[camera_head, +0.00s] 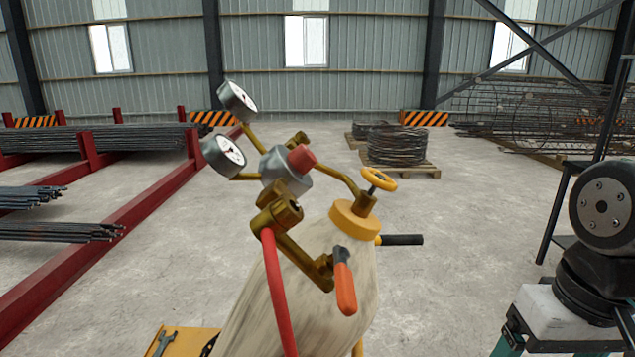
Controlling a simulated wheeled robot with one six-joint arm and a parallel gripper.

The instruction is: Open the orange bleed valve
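The orange bleed valve lever (346,289) hangs from the end of a brass fitting (304,257) below the regulator. The lever has a grey upper part and an orange grip, and points down, slightly right. The regulator body (284,172) is grey with a red knob (302,157). It sits above a pale gas cylinder (310,285) with a yellow collar (355,219). A red hose (277,290) runs down left of the lever. My gripper is not in view; only part of my arm shows at the right edge.
Two round gauges (224,156) (237,102) stick out at the upper left. A yellow handwheel (379,179) and a black handle (402,240) stand right of the regulator. A wrench (162,342) lies on a yellow surface. Red racks hold bars at left. Floor is clear between cylinder and my arm.

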